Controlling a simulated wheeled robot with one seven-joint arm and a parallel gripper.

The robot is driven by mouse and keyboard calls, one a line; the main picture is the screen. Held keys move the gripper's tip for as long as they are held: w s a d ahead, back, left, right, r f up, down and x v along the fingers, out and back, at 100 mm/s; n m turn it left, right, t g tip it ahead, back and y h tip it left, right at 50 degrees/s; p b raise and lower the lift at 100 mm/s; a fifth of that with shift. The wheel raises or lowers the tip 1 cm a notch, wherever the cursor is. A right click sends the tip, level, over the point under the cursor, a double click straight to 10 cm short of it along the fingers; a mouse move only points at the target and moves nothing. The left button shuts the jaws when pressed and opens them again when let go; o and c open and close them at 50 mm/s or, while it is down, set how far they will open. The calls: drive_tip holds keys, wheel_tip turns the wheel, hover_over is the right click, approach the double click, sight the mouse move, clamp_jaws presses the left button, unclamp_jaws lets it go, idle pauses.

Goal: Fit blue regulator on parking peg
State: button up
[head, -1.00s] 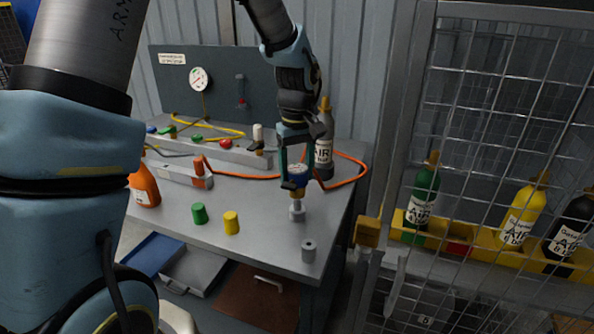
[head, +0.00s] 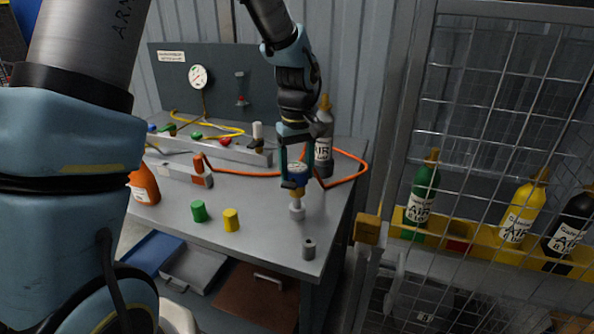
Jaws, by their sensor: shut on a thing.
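The blue regulator (head: 298,180) has a pale dial on top and a brass-coloured lower part. My gripper (head: 295,170) is shut on it from above. The regulator is upright over a light grey peg (head: 297,211) near the right side of the grey bench. Its lower end meets or nearly meets the top of the peg; I cannot tell whether it is seated. Part of the regulator's body is hidden by my gripper's fingers.
A grey cylinder (head: 309,249) stands at the bench's front right corner. Green (head: 199,211) and yellow (head: 231,220) caps stand to the left. A grey AIR bottle (head: 324,150) and an orange hose (head: 352,177) are behind. A mesh cage (head: 480,120) stands right.

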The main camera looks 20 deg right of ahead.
drive_tip(key=shift+f, duration=0.35)
idle(0.6)
drive_tip(key=shift+f+b, duration=0.65)
drive_tip(key=shift+f, duration=0.05)
drive_tip(key=shift+f+b, duration=0.45)
drive_tip(key=shift+f, duration=0.5)
idle(1.0)
drive_tip(key=o, duration=1.5)
